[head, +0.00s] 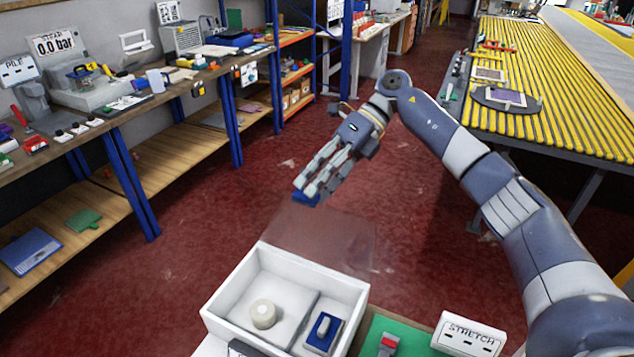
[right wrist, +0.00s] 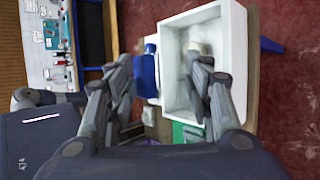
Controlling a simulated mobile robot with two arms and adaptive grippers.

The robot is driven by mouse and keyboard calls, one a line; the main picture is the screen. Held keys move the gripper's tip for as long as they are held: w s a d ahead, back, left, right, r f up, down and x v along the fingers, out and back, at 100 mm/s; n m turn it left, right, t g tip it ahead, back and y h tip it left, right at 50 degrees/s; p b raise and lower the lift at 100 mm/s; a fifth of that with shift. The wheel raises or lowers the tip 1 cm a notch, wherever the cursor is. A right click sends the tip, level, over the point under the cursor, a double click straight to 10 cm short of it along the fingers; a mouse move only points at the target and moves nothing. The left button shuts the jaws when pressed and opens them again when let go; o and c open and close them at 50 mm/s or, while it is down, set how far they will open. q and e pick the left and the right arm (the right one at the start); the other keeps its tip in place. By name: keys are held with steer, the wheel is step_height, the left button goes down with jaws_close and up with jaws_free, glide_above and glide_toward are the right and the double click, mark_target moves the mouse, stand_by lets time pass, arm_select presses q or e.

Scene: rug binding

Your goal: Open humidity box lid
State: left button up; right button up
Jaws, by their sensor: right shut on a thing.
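The white humidity box (head: 240,325) stands at the bottom middle of the head view. Its clear lid (head: 335,240) is raised at the far side, leaving the inside uncovered. A round cream roll and a blue-and-white item lie in separate compartments. My right gripper (head: 307,190) is shut on the lid's blue handle (head: 306,199), beyond and above the box. In the right wrist view the box (right wrist: 172,60) is behind the fingers, and the blue handle (right wrist: 149,72) shows between them. My left gripper is not in view.
A cluttered workbench (head: 150,108) runs along the left. A yellow slatted table (head: 540,80) is at the upper right. Red floor (head: 190,215) lies clear between them.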

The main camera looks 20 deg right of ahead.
steer(key=shift+s+d+f, duration=0.1)
steer(key=shift+d+f, duration=0.05)
steer(key=shift+f, duration=0.45)
steer(key=v, duration=1.2)
steer(key=shift+r, duration=0.55)
